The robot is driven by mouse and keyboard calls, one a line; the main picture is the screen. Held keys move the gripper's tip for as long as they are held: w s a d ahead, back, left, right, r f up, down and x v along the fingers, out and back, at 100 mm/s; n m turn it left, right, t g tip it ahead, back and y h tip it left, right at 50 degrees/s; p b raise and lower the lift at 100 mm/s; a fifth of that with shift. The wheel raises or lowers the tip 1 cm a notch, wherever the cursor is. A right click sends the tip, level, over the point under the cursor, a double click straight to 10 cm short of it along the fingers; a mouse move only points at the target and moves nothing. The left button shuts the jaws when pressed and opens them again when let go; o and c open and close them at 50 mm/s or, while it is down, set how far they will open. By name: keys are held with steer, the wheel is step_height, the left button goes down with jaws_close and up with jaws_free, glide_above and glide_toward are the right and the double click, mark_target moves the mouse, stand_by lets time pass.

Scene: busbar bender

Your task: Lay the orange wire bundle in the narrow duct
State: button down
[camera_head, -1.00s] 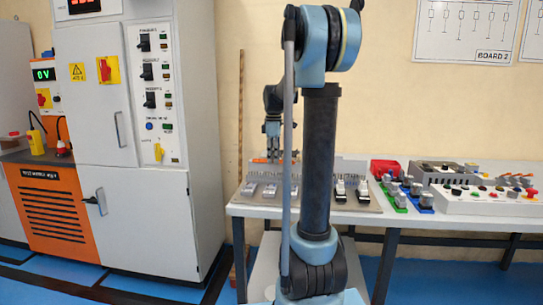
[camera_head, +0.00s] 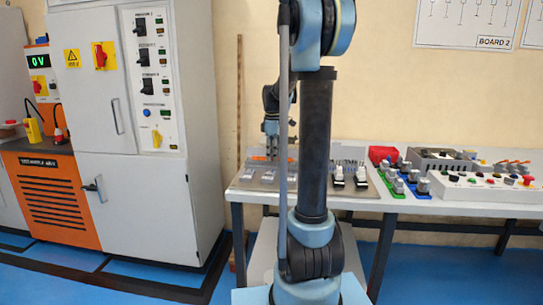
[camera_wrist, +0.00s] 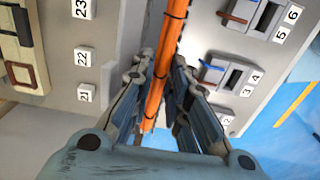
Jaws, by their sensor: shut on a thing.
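The orange wire bundle (camera_wrist: 174,28) with dark ties runs upright through the middle of the wrist view, between my gripper's fingers (camera_wrist: 163,72). My gripper is shut on it, and the bundle's lower part shows between the finger links. A grey slotted strip, which looks like the duct (camera_wrist: 153,22), lies along the bundle's left side. I cannot tell whether the bundle is inside it or above it. In the head view my gripper (camera_head: 271,152) is small, over the left part of the bench, with a bit of orange beside it.
Numbered terminal blocks flank the bundle: labels 21 to 23 (camera_wrist: 83,57) on the left, breakers (camera_wrist: 228,75) on the right. The bench (camera_head: 310,198) also carries green and blue holders (camera_head: 403,182), a red bin (camera_head: 381,154) and a button panel (camera_head: 480,190). A cabinet (camera_head: 140,200) stands left.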

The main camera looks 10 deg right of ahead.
steer(key=c, duration=1.5)
jaws_free()
steer(key=shift+o, duration=0.2)
steer(key=shift+r, duration=0.1)
step_height(320, 180, up, 12)
steer(key=s+f+m, duration=0.4)
steer(key=s+f, duration=0.3)
steer(key=s, duration=0.4)
steer(key=s+f+m+t, duration=0.1)
steer(key=s+f+m, duration=0.4)
steer(key=s+f, duration=0.3)
steer(key=s+f+m+t, duration=0.1)
steer(key=s+f+m, duration=0.3)
steer(key=s+f, duration=0.4)
steer(key=s, duration=0.7)
steer(key=shift+a+m, duration=0.15)
steer(key=shift+m, duration=0.25)
steer(key=shift+s+f, duration=0.35)
steer(key=shift+f, duration=0.2)
steer(key=shift+c, duration=0.3)
